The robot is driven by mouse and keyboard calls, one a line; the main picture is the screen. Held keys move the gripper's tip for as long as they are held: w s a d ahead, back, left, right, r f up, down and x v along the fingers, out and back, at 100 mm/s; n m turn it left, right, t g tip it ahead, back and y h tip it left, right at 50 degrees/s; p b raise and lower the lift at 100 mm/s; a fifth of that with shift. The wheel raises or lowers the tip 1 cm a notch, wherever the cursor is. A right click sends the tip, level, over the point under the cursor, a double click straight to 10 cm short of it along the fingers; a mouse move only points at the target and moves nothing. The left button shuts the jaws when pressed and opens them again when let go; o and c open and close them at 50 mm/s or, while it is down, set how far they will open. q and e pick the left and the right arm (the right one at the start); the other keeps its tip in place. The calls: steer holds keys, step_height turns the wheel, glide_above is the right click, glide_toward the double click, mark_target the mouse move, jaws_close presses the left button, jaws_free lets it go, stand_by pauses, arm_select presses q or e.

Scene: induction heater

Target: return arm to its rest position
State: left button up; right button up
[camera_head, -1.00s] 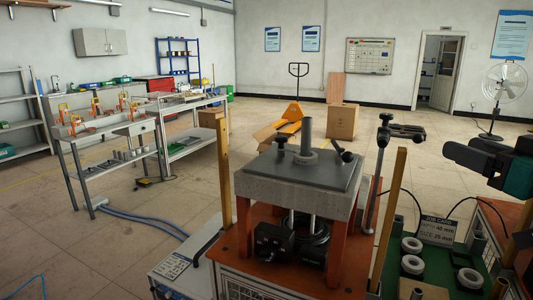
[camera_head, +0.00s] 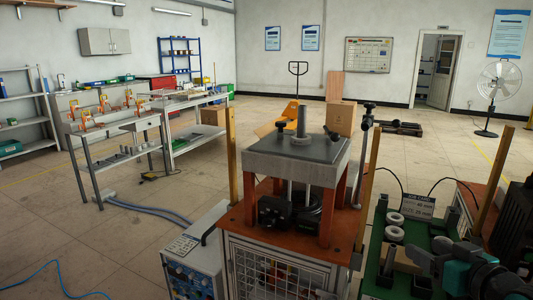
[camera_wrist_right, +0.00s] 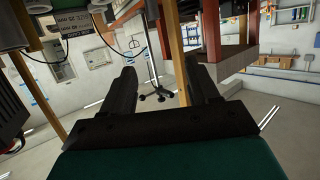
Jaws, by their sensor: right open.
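My right gripper (camera_head: 424,256) is at the lower right of the head view, in front of and partly over the green tray (camera_head: 372,284). Its body is teal with dark fingers. In the right wrist view its two dark fingers (camera_wrist_right: 161,82) stand apart with nothing between them. My left gripper is not in view. The induction heater (camera_head: 298,160), with a grey top plate and an upright post, stands left of the right gripper on an orange-topped cart.
White rings (camera_head: 394,233) and a job card (camera_head: 417,206) are on the green tray. Wooden posts (camera_head: 369,188) rise beside the heater. Another orange-topped unit (camera_head: 487,200) stands at the right.

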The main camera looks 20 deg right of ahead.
steer(key=s+a+f+g, duration=0.25)
steer(key=a+f, duration=0.35)
steer(key=f, duration=0.7)
steer(key=s+a+f+n+y, duration=0.1)
steer(key=s+a+f, duration=0.3)
steer(key=a, duration=0.6)
steer(key=s+a+f+n+g+y, duration=0.1)
steer(key=s+a+f, duration=0.3)
steer(key=a+f, duration=0.4)
steer(key=shift+a+f+n+y, duration=0.2)
steer(key=shift+a+n+y, duration=0.2)
steer(key=shift+a+n, duration=0.45)
steer(key=shift+g, duration=0.25)
